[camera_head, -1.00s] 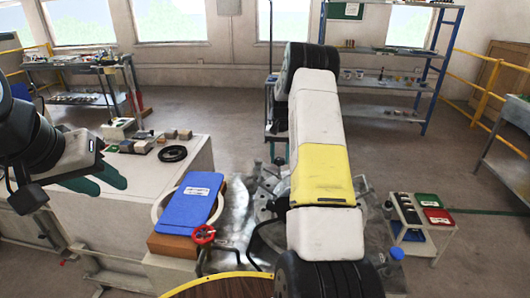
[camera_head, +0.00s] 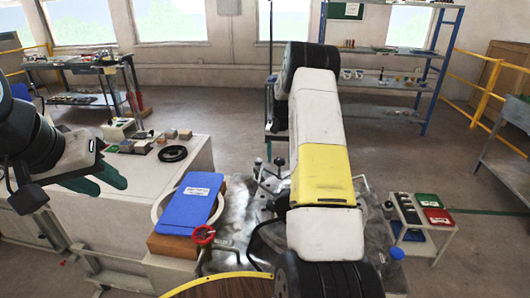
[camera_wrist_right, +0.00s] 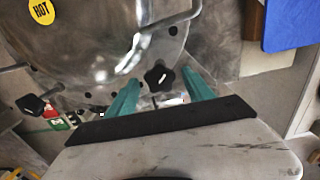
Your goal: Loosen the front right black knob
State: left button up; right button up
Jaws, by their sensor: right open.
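A black star-shaped knob (camera_wrist_right: 160,77) sits near the edge of a round steel machine part (camera_wrist_right: 85,45) in the right wrist view. My right gripper (camera_wrist_right: 163,90) is open, with its teal fingers on either side of the knob; I cannot tell whether they touch it. Another black knob (camera_wrist_right: 30,105) is at the left of that view. In the head view my right arm hides the right gripper and much of the steel machine (camera_head: 235,215). My left gripper (camera_head: 110,183) is open and empty, over the white bench at the left.
The white bench (camera_head: 120,212) carries a black ring (camera_head: 173,154) and small blocks. A small cart (camera_head: 425,225) with bins stands at the right. A yellow "HOT" label (camera_wrist_right: 41,11) marks the steel part.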

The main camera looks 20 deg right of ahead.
notch_tip(320, 180, up, 8)
jog(key=shift+f, duration=0.25)
